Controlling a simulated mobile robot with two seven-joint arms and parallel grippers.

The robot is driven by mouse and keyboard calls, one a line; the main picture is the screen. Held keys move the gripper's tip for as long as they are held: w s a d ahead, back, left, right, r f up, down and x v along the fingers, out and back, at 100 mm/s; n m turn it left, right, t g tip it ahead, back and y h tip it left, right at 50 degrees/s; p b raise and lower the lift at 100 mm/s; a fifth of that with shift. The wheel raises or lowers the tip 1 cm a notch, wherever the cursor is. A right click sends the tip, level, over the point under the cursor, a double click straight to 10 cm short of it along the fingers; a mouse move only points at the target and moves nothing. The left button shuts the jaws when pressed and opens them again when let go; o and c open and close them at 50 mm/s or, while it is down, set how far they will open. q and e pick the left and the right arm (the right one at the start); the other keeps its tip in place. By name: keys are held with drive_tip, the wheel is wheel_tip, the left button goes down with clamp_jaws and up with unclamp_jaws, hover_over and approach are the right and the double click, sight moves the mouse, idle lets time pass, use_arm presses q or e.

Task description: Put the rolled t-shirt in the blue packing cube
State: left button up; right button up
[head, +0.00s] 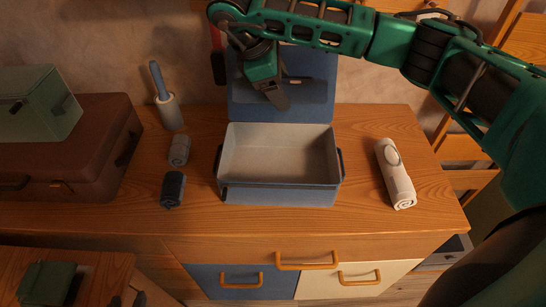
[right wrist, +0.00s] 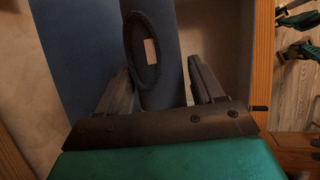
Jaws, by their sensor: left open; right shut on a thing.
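The blue packing cube (head: 280,194) stands on the wooden cabinet top with its lid (head: 315,92) raised at the back. Its pale inside is visible and empty. The white rolled t-shirt (head: 396,178) lies on the wood to the right of the cube, apart from it. My right gripper (head: 278,98) is in front of the raised lid.
A brown suitcase (head: 75,155) carries a green box (head: 40,118) at the left. A dark green item (head: 47,284) sits on a lower wooden surface. Drawers are below.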

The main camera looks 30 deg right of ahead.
wheel_tip(320, 180, down, 15)
drive_tip(key=b, duration=0.3)
drive_tip(key=shift+s, duration=0.15)
wheel_tip(320, 180, down, 4)
drive_tip(key=shift+f+b, duration=0.2)
drive_tip(key=shift+b, duration=0.1)
drive_tip(key=o, duration=1.1)
use_arm(q)
drive_tip(key=f, duration=0.2)
drive_tip(key=s+f, duration=0.1)
drive_tip(key=f, duration=0.1)
use_arm(e)
drive_tip(key=shift+o, duration=0.2)
